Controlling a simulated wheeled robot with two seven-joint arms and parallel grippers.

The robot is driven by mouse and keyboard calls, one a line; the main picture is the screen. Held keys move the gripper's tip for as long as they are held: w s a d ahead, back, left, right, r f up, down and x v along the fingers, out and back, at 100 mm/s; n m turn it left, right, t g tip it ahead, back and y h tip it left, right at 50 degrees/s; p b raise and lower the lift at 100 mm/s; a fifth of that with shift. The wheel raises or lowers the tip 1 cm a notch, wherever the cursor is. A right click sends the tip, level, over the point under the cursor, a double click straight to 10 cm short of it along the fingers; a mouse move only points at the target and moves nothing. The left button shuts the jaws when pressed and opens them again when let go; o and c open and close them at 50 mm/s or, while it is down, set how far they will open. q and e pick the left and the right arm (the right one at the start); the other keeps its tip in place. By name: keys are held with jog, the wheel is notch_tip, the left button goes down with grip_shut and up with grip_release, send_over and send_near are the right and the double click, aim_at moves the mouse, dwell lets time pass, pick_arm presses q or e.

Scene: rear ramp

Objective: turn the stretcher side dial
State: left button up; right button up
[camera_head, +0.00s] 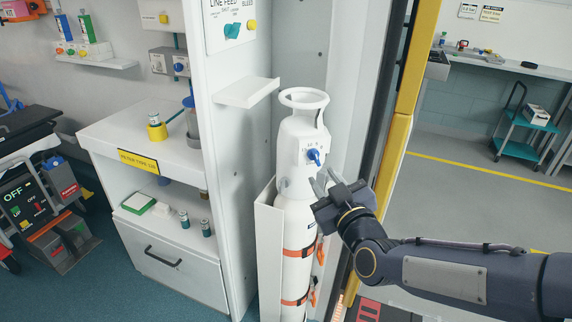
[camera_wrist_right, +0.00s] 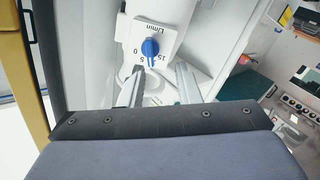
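A blue dial (camera_head: 314,156) sits on the white head of a tall white cylinder (camera_head: 297,222), which stands upright. In the right wrist view the blue dial (camera_wrist_right: 150,48) is on a white plate printed with numbers and "L/min". My right gripper (camera_head: 322,180) is just below and slightly right of the dial in the head view. In the wrist view its two fingers (camera_wrist_right: 158,84) are spread apart, with nothing between them and the dial beyond their tips. I cannot tell exactly how far apart they and the dial are. My left gripper is not in view.
Orange straps hold the cylinder in a white bracket (camera_head: 268,250). A white shelf (camera_head: 247,92) juts out at its upper left. A yellow-edged door frame (camera_head: 392,160) stands right, behind my right arm. A white cabinet (camera_head: 160,235) and a panel marked OFF (camera_head: 45,200) are left.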

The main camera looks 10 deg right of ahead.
aim_at(317, 160)
jog(key=w, duration=0.5)
jog(key=shift+w+r, duration=0.15)
jog(key=shift+r, duration=0.05)
jog(key=shift+w+d, duration=0.2)
jog(key=shift+w, duration=0.4)
jog(key=c, duration=0.6)
jog(key=shift+a+f, duration=0.1)
